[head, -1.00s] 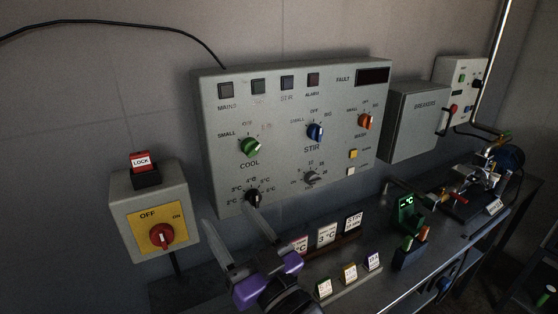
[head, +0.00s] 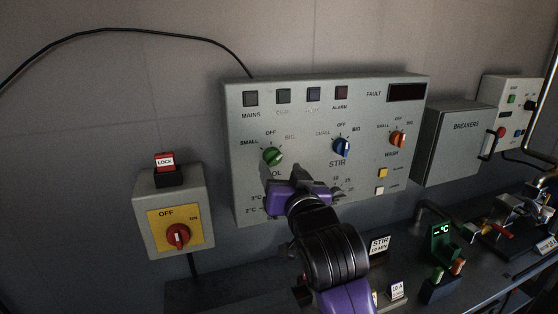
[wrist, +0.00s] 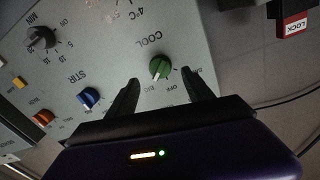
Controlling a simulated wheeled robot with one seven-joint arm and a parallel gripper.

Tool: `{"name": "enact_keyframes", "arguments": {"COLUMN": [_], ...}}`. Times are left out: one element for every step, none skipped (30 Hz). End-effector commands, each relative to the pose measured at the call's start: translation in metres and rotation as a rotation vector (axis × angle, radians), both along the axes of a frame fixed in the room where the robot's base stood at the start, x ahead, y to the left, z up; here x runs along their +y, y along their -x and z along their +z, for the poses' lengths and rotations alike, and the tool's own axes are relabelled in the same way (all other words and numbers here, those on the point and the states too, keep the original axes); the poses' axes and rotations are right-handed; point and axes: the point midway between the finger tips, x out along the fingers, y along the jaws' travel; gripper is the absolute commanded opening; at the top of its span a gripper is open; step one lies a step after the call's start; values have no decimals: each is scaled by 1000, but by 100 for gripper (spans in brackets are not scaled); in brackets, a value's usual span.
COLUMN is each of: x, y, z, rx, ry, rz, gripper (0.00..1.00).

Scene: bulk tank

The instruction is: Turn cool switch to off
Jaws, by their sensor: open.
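The cool switch is a green round knob (head: 272,156) on the grey control panel (head: 362,104), under the labels SMALL, OFF and BIG. Its pale pointer mark seems turned toward the BIG side, up and right in the head view. My gripper (head: 284,176) is open, just below the knob in the head view, and covers part of the COOL label. In the wrist view the green knob (wrist: 160,67) lies between the two spread fingertips (wrist: 160,80), with a visible gap on both sides. I cannot tell the exact depth left between tips and knob.
A blue stir knob (head: 342,147) and an orange wash knob (head: 397,139) sit to the right. A red isolator knob (head: 178,236) with a lock block (head: 165,162) above is at left. The bench (head: 226,296) with signs is below.

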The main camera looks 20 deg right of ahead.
Motion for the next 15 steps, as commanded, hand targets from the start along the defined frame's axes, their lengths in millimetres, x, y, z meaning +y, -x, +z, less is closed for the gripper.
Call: {"name": "enact_keyframes", "arguments": {"x": [-1,-1,-1,-2,-2,-3,-3,-3,-4,-4,-4,-4,-4,-4,-4], "y": [-9,-14,-20,-25,-29,-34,-38,-41,-45,-48,-49,-52,-53,-54,-54], "z": [2,2,1,2,2,1,1,1,1,1,1,1,0,0,0], "rx": [-1,0,1,0,-1,-1,0,-1,-2,-1,-1,-1,-1,-1,-1], "ry": [0,1,1,1,1,1,1,1,1,1,1,1,1,1,1], "rz": [0,0,0,0,0,0,0,0,0,0,0,0,0,0,0], "gripper": [60,60,60,60,60,60,60,60,60,60,60,60,60,60,60]}}
